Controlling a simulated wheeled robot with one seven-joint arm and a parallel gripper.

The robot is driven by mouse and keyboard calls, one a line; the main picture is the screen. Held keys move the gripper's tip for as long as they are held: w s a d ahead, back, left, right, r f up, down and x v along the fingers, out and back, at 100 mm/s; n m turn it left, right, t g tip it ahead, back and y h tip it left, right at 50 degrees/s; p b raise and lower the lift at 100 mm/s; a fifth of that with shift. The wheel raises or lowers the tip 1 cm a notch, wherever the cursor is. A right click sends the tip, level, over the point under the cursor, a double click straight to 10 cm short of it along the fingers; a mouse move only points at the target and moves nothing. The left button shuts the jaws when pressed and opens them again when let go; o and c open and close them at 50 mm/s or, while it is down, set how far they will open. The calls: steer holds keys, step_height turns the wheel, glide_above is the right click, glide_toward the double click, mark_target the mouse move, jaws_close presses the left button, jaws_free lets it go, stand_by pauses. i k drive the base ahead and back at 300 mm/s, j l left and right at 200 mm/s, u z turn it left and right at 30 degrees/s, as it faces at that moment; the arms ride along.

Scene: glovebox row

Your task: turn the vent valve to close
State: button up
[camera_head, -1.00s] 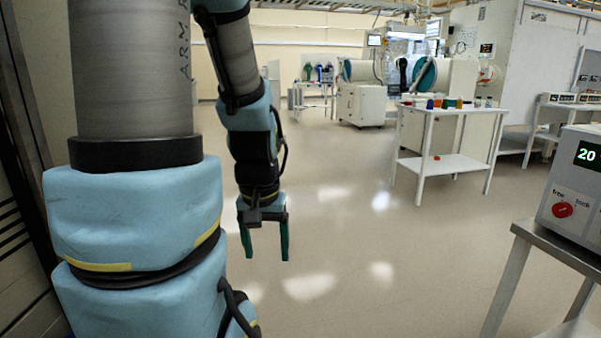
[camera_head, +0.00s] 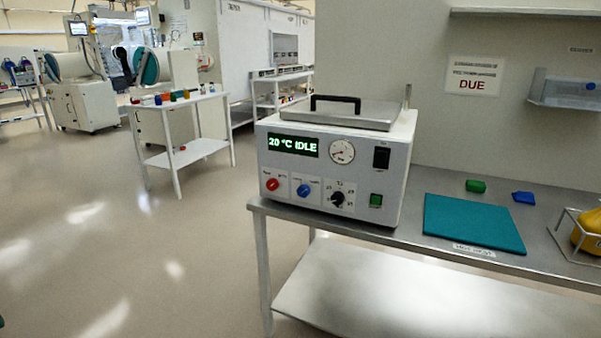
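A white box instrument (camera_head: 335,165) stands on a steel table at the centre, its green display reading "20 °C IDLE". Its front carries a red knob (camera_head: 272,184), a blue knob (camera_head: 304,190) and a black knob (camera_head: 337,198), with a round dial gauge (camera_head: 341,151) above them. The small labels by the knobs are too blurred to tell which is the vent valve or how it is set. My gripper is almost wholly out of view; a dark green sliver at the lower left edge may be part of it, well apart from the instrument.
A white cart (camera_head: 185,152) stands farther back. Open floor lies at the left.

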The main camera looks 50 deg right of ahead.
mark_target(303, 190)
steer(key=i+j+z, duration=0.2)
steer(key=z, duration=0.15)
steer(key=i+j+z, duration=0.15)
steer(key=z, duration=0.2)
steer(key=i+j+z, duration=0.15)
steer(key=j+z, duration=0.25)
